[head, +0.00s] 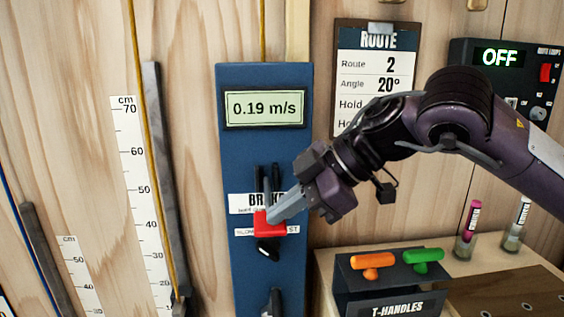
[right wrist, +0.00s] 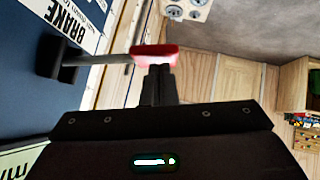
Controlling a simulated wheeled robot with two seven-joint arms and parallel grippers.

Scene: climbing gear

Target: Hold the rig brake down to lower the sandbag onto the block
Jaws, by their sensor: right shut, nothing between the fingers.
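The rig brake is a lever with a red handle (head: 268,225) on a tall blue panel (head: 225,130). In the right wrist view its red end (right wrist: 154,50) sits on a grey rod (right wrist: 108,58). My right gripper (head: 274,212) is shut and empty, with its fingertips at the top of the red handle. They look to be touching it. In the wrist view the fingertips (right wrist: 158,70) meet the red end. The panel display (head: 264,107) reads 0.19 m/s. I cannot make out the sandbag or the block. My left gripper is not in view.
A centimetre scale (head: 139,170) and a yellow rope (head: 143,100) run left of the panel. Right of it are a route card (head: 376,60), a control box reading OFF (head: 497,57), and a T-handle holder (head: 345,277) with orange (head: 372,261) and green (head: 423,255) handles.

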